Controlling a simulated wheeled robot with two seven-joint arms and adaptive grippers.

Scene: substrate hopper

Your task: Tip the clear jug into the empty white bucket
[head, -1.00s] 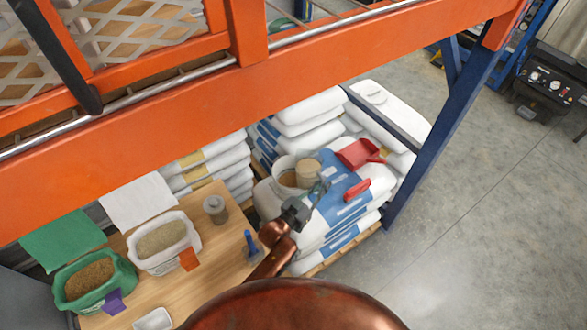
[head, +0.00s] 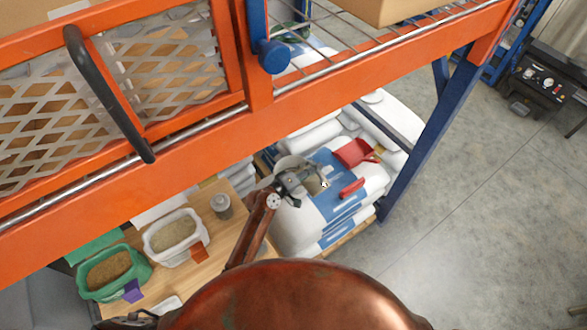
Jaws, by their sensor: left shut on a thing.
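My left gripper (head: 308,184) is shut on the clear jug (head: 314,182), which has tan material in it. The gripper covers much of the jug, so its exact tilt is hard to tell.
A red scoop (head: 354,152) and a red item (head: 352,188) lie on the sacks to the right. A wooden table (head: 208,200) at left holds a white tub (head: 176,236), a green tub (head: 112,272) and a grey canister (head: 221,206). An orange rack beam (head: 200,130) crosses above.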

